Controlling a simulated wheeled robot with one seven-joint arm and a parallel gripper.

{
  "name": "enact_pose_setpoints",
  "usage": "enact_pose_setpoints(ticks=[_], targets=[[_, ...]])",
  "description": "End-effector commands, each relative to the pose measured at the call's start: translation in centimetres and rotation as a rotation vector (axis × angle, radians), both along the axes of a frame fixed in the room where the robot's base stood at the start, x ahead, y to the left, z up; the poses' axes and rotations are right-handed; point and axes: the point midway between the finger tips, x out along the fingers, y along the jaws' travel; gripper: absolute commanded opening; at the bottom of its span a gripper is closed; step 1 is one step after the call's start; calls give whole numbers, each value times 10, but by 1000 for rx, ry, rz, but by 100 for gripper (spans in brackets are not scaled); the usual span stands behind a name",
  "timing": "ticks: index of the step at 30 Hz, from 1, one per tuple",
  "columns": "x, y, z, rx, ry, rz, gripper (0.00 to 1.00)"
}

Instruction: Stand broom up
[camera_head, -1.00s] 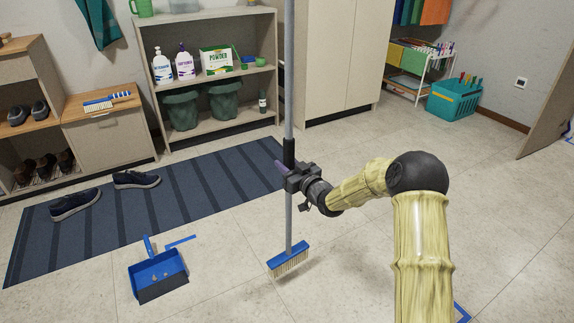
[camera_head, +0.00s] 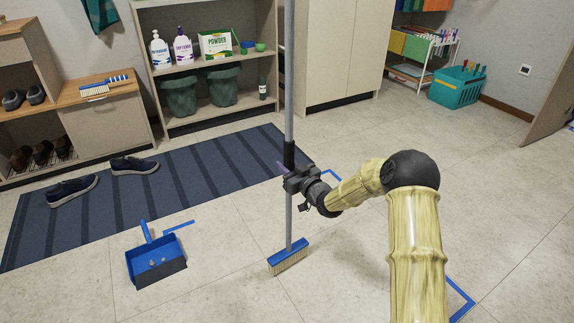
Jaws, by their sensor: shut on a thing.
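The broom has a long grey handle (camera_head: 289,90) with a black grip section and a blue head (camera_head: 288,257) with pale bristles. It stands close to upright, with the head at the bottom over the tiled floor. I cannot tell whether the bristles touch the floor. The top of the handle runs out of the picture. My gripper (camera_head: 290,180) is shut around the handle just below the black section. My fingers partly hide the handle there.
A blue dustpan (camera_head: 156,262) with bits in it lies left of the broom. Behind is a dark striped rug (camera_head: 205,182) with two shoes. Shelves (camera_head: 212,122) and a cabinet (camera_head: 335,50) line the back. Blue tape corners (camera_head: 462,300) mark the floor. Floor at right is clear.

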Motion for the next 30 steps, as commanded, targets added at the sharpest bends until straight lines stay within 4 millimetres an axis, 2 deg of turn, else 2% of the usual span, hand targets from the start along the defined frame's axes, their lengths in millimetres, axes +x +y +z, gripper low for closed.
enact_pose_setpoints(ticks=[14,30], targets=[[0,1,2,1,-2,1,0],[0,1,-7,1,-3,1,0]])
